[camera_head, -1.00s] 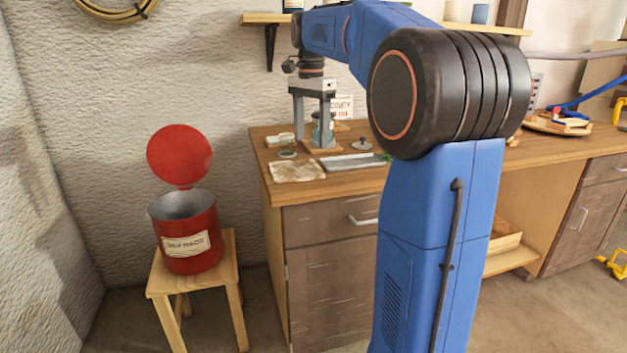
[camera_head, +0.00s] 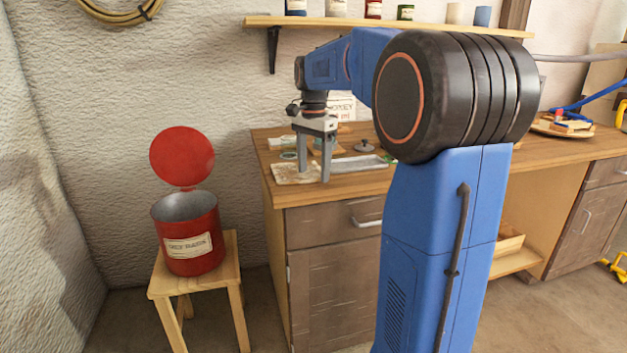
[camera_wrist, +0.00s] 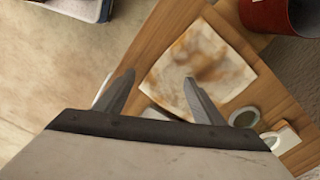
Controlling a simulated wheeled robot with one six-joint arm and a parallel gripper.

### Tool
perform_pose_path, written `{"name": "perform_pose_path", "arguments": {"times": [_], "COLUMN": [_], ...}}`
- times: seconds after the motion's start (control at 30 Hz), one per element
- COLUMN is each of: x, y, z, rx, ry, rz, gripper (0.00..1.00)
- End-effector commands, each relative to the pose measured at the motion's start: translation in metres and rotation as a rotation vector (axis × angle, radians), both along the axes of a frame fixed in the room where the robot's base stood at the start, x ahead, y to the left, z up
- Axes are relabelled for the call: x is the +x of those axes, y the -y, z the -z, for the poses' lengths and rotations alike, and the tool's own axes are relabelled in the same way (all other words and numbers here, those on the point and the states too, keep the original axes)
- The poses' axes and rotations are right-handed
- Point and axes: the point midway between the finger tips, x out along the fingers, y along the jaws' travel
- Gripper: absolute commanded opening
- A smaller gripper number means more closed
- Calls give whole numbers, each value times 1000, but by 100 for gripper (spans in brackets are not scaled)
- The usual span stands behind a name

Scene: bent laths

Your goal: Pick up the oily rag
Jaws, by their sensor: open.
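The oily rag (camera_head: 292,175) is a pale square cloth with brown stains, lying flat on the wooden counter near its front left corner. In the wrist view the rag (camera_wrist: 199,62) lies just beyond my fingertips, mostly between and ahead of them. My gripper (camera_head: 313,180) points down over the rag's right side, its fingers open and empty; it also shows in the wrist view (camera_wrist: 158,82). The fingers cover a small part of the rag in the head view. I cannot tell the exact height of the fingertips above it.
A grey metal tray (camera_head: 358,164) lies right of the rag. A small round dish (camera_wrist: 244,117) and a white block (camera_wrist: 284,139) are close beside it. A red open can (camera_head: 190,235) stands on a wooden stool (camera_head: 233,270) left of the counter (camera_head: 375,183).

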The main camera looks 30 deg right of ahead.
Motion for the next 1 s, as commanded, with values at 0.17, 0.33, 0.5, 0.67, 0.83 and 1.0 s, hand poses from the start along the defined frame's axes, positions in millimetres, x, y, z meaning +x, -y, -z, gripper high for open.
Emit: {"name": "perform_pose_path", "arguments": {"times": [0.17,0.33,0.5,0.67,0.83,1.0], "x": [0,0,0,0,0,0], "y": [0,0,0,0,0,0], "z": [6,6,6,7,7,7], "rx": [0,1,1,1,1,0], "ry": [-1,-1,-1,-2,-2,-3], "rz": [0,0,0,0,0,0], "gripper": [62,62,62,50,29,9]}}
